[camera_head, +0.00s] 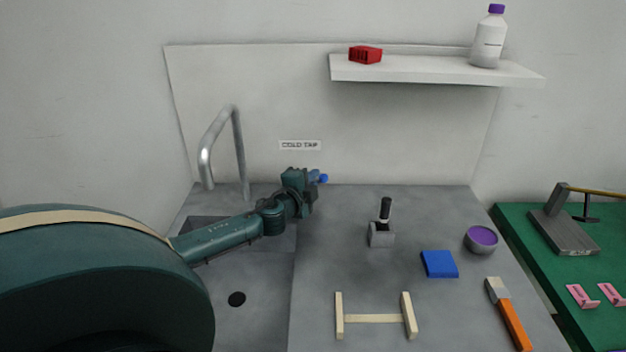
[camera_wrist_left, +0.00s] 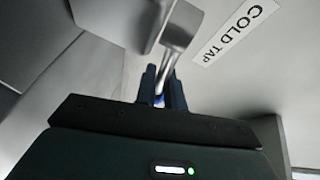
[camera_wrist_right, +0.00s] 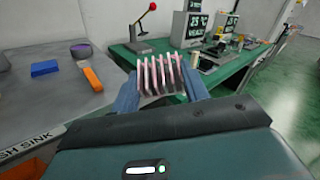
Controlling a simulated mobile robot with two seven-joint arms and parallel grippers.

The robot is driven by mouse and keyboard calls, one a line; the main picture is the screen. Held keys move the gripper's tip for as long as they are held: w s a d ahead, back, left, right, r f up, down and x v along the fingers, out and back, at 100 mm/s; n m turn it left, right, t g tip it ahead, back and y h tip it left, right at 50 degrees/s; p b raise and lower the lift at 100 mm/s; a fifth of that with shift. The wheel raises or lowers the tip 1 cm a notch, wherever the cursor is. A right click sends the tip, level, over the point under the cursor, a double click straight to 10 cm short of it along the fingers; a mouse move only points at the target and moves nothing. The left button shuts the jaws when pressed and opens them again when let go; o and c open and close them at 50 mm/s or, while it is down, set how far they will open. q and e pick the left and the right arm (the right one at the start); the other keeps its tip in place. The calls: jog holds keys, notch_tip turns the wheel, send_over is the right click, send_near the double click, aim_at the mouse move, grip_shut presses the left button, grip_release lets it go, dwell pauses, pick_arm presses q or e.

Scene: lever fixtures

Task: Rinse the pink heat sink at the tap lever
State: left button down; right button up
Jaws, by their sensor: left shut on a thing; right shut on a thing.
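My left gripper (camera_head: 312,180) is at the wall behind the sink, under the COLD TAP label (camera_head: 300,145). In the left wrist view the metal lever (camera_wrist_left: 172,60) runs between the fingers (camera_wrist_left: 162,88). The tap spout (camera_head: 206,160) curves over the sink (camera_head: 262,265); no water is visible from it. The pink finned heat sink (camera_wrist_right: 160,75) is in my right gripper (camera_wrist_right: 160,92), shut on its sides. Neither shows in the head view.
On the counter are a black-handled lever (camera_head: 384,215), a blue block (camera_head: 439,264), a purple-topped bowl (camera_head: 481,239), an orange-handled brush (camera_head: 508,315) and a wooden rack (camera_head: 374,318). A shelf (camera_head: 430,72) hangs above. A green bench (camera_head: 540,262) stands at right.

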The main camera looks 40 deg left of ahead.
jog(key=shift+f, duration=0.1)
pick_arm(q)
jog(key=shift+s+d+f+m+h+b, duration=0.1)
jog(key=shift+s+m+h+b, duration=0.15)
jog(key=shift+m+h, duration=0.15)
jog(key=shift+s+d+f+m+h+b, duration=0.1)
jog(key=shift+m+h+b, duration=0.2)
jog(key=shift+h, duration=0.2)
pick_arm(e)
jog(key=shift+f, duration=0.4)
pick_arm(q)
jog(key=shift+s+d+r+m+t+h, duration=0.2)
jog(key=shift+s+m+t+h, duration=0.1)
jog(key=shift+m+h, duration=0.4)
pick_arm(e)
jog(key=shift+f, duration=0.15)
pick_arm(q)
jog(key=c, duration=1.5)
grip_release()
jog(key=s+r, duration=0.1)
jog(key=s, duration=1)
jog(key=shift+s+d+r, duration=0.25)
jog(key=shift+s+r, duration=0.05)
jog(key=shift+s, duration=0.1)
jog(key=shift+d+f, duration=0.1)
pick_arm(e)
jog(key=shift+s, duration=0.1)
